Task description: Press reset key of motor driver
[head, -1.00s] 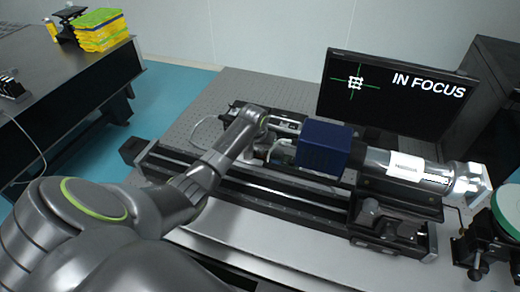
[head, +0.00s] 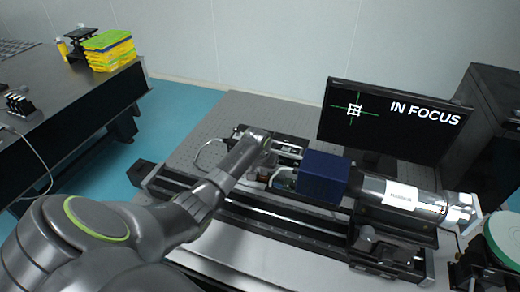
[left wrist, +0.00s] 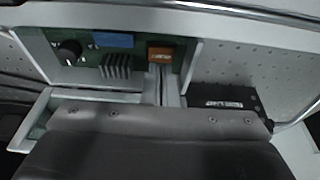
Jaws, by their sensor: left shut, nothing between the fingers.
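The motor driver appears to be the green circuit board (left wrist: 130,62) in a light frame in the left wrist view. It carries a black knob (left wrist: 70,50), a blue block (left wrist: 113,40), a finned dark part (left wrist: 116,66) and an orange-brown block (left wrist: 160,54). I cannot tell which part is the reset key. My left gripper (left wrist: 166,82) is shut and empty, close in front of the orange-brown block; I cannot tell whether it touches. In the head view the left gripper (head: 288,154) is over the bench, left of the blue box. My right gripper is not in view.
A blue box (head: 324,175) and a silver cylinder (head: 403,195) sit on the black rail assembly. A monitor (head: 385,125) reading "IN FOCUS" stands behind. Another table (head: 70,105) with a yellow-green stack (head: 108,50) is at left.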

